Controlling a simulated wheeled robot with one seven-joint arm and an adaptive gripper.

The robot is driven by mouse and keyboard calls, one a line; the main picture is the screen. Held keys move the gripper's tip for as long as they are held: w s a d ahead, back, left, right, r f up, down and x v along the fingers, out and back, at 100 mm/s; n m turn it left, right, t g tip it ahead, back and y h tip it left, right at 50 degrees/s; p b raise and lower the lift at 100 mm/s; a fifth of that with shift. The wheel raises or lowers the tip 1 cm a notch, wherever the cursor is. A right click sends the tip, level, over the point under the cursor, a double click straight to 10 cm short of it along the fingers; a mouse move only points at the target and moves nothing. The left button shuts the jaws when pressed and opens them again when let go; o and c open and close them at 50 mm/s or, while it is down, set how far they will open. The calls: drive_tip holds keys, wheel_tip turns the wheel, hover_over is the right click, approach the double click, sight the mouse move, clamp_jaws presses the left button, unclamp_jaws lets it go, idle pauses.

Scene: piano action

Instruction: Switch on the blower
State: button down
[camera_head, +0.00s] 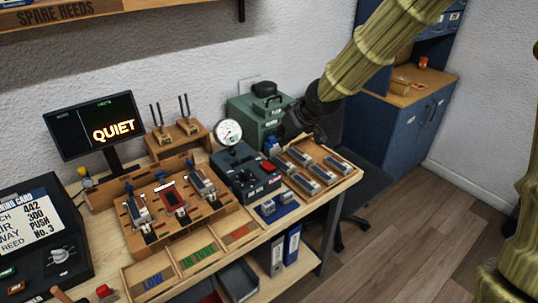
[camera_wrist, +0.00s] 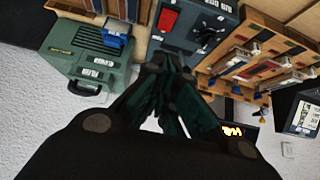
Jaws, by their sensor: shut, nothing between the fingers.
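A dark grey control box (camera_head: 240,168) stands on the bench below a round white gauge (camera_head: 228,132). It carries a red switch (camera_head: 271,168), which also shows in the wrist view (camera_wrist: 167,19), beside a black knob (camera_wrist: 207,37). A green machine (camera_head: 250,108) stands behind it, with a blue part (camera_wrist: 116,42) on its near side. I cannot read which one is labelled blower. My gripper (camera_head: 290,137) is above the bench beside the green machine. In the wrist view my gripper (camera_wrist: 165,62) is shut and empty, its fingertips appearing just short of the grey box; contact cannot be told.
A wooden tray of reed blocks (camera_head: 340,172) lies right of the grey box. A wooden jig (camera_head: 160,235) holds more blocks to its left. A monitor reading QUIET (camera_head: 75,135) stands at the back left. Bins (camera_head: 150,280) line the front edge.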

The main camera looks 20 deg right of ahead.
drive_tip(key=shift+d, duration=0.1)
drive_tip(key=p, duration=0.2)
hover_over(265, 163)
drive_tip(key=s+d, duration=0.1)
drive_tip(key=s, duration=0.2)
wheel_tip(265, 163, down, 8)
drive_tip(key=shift+w, duration=0.15)
wheel_tip(265, 163, down, 2)
drive_tip(key=shift+d+f, duration=0.1)
drive_tip(key=shift+s+f, duration=0.25)
drive_tip(key=shift+f, duration=0.6)
